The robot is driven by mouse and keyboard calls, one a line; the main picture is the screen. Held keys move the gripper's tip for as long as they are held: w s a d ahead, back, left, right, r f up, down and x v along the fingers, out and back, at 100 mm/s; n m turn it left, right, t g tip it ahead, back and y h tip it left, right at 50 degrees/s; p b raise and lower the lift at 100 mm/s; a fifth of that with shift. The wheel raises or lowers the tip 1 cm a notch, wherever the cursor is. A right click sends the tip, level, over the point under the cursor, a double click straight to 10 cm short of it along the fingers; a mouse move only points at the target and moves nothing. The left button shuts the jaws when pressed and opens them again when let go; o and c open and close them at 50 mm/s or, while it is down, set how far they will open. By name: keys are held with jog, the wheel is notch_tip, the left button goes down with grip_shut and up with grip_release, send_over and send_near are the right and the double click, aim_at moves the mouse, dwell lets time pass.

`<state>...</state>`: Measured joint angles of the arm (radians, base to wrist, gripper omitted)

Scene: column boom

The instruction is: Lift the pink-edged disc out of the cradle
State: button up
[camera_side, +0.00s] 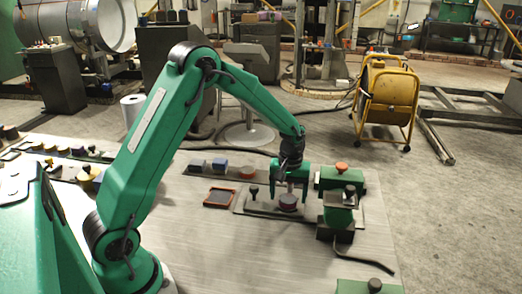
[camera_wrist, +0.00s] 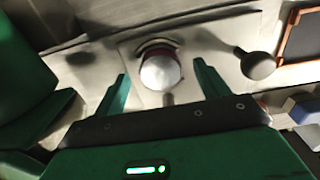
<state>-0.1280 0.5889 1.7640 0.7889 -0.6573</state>
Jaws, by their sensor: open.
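The pink-edged disc (camera_side: 288,201) sits in the cradle on a grey plate (camera_side: 262,208) on the table. In the wrist view the disc (camera_wrist: 161,71) shows a bright pale top with a dark pink rim, and the curved cradle edge (camera_wrist: 155,44) lies along its far side. My gripper (camera_side: 289,189) is above the disc, pointing down. In the wrist view its two green fingers stand apart on either side of the disc (camera_wrist: 162,88), with nothing held between them. Whether the fingertips are level with the disc cannot be told.
A dark round knob (camera_wrist: 257,65) stands close beside the cradle. A green clamp-like fixture (camera_side: 340,200) is just right of my gripper. An orange-rimmed tray (camera_side: 219,198) lies to the left. Blue and grey blocks (camera_side: 219,164) and an orange round piece (camera_side: 247,172) stand behind.

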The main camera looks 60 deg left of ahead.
aim_at(288, 199)
jog(key=shift+f, duration=0.7)
jog(key=shift+r, duration=0.1)
jog(key=c, duration=1.4)
jog(key=shift+o, duration=0.2)
jog(key=shift+r, duration=0.15)
notch_tip(288, 199, up, 10)
